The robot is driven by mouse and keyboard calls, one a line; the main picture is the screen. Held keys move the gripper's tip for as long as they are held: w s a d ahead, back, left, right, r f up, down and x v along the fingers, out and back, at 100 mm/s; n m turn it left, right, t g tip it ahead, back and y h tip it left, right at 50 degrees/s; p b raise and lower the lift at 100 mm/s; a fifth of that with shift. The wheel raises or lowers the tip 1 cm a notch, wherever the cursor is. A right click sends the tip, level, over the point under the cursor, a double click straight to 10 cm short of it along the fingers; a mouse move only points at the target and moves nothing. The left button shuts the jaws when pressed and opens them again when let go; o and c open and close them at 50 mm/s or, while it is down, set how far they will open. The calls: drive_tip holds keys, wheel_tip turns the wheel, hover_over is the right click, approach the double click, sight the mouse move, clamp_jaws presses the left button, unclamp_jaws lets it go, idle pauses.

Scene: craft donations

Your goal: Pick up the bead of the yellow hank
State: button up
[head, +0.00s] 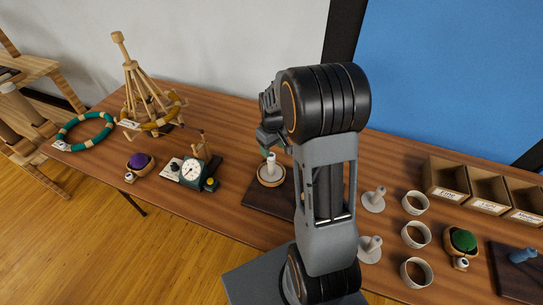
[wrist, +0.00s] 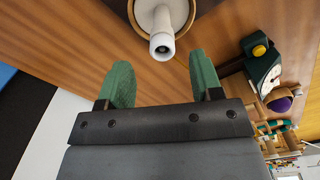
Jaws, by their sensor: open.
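A yellow-brown hank (head: 158,122) rings the lower part of a wooden swift (head: 135,75) at the back left; a white tag (head: 128,124) shows at its left side. I cannot make out a separate bead on it. My gripper (wrist: 160,72) has green fingertips, set wide apart with nothing between them. A white spool-like peg (wrist: 163,30) on a round wooden base (wrist: 138,18) stands just beyond the fingertips. In the head view the peg (head: 271,163) is beside my arm, which hides part of the table. The hank is far left of my gripper.
A teal hank (head: 85,131) lies at the left end. Grey pegs (head: 374,200), white rings (head: 415,234) and labelled wooden bins (head: 447,180) are at right.

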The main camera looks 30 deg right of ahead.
sight(272, 160)
drive_tip(key=shift+a+f, duration=0.1)
drive_tip(key=shift+f, duration=1.85)
drive_tip(key=c, duration=1)
